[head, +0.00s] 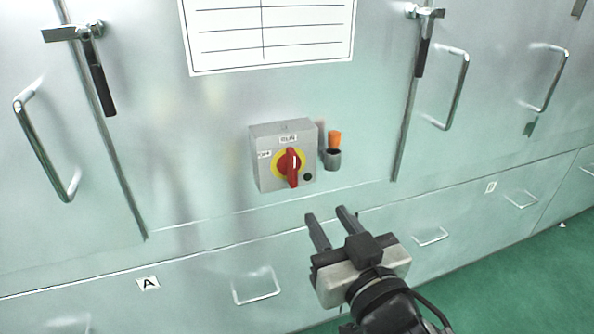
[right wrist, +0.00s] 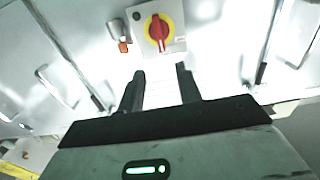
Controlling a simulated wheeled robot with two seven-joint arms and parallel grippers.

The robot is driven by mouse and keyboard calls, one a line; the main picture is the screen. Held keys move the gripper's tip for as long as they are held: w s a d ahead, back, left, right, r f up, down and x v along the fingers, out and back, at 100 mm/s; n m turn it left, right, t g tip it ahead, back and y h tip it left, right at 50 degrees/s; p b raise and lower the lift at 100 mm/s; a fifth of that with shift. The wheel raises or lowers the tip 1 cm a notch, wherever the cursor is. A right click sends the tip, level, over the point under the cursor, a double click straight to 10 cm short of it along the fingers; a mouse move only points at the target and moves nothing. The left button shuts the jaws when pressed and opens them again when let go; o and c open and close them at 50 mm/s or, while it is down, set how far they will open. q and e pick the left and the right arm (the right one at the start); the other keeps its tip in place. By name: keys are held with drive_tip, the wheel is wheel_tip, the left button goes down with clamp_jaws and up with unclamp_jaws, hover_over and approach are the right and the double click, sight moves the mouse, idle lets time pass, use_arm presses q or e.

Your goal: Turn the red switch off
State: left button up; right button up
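The red switch (head: 291,166) is a rotary knob on a yellow disc, on a grey box (head: 264,183) fixed to the cabinet front. Its handle stands nearly upright in the head view. An "OFF" label shows at the box's left and another label at its top. My right gripper (head: 328,214) is below and slightly right of the box, apart from it, with its fingers spread and empty. In the right wrist view the knob (right wrist: 158,31) lies beyond the open fingers (right wrist: 160,85). My left gripper is not in view.
An orange-topped item (head: 334,139) sits in a small holder (head: 332,160) just right of the box. Door handles (head: 47,150) and latches (head: 95,75) stick out on both sides. A white chart (head: 268,35) hangs above. The panel just below the box is bare.

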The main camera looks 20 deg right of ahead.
sight(295, 169)
drive_tip(key=w, duration=0.5)
drive_tip(key=w+b, duration=0.1)
drive_tip(key=w, duration=0.4)
drive_tip(key=w+b, duration=0.1)
drive_tip(key=w, duration=0.4)
drive_tip(key=shift+w+a+f, duration=0.1)
drive_tip(key=shift+a+f, duration=0.05)
drive_tip(key=shift+a, duration=0.15)
clamp_jaws()
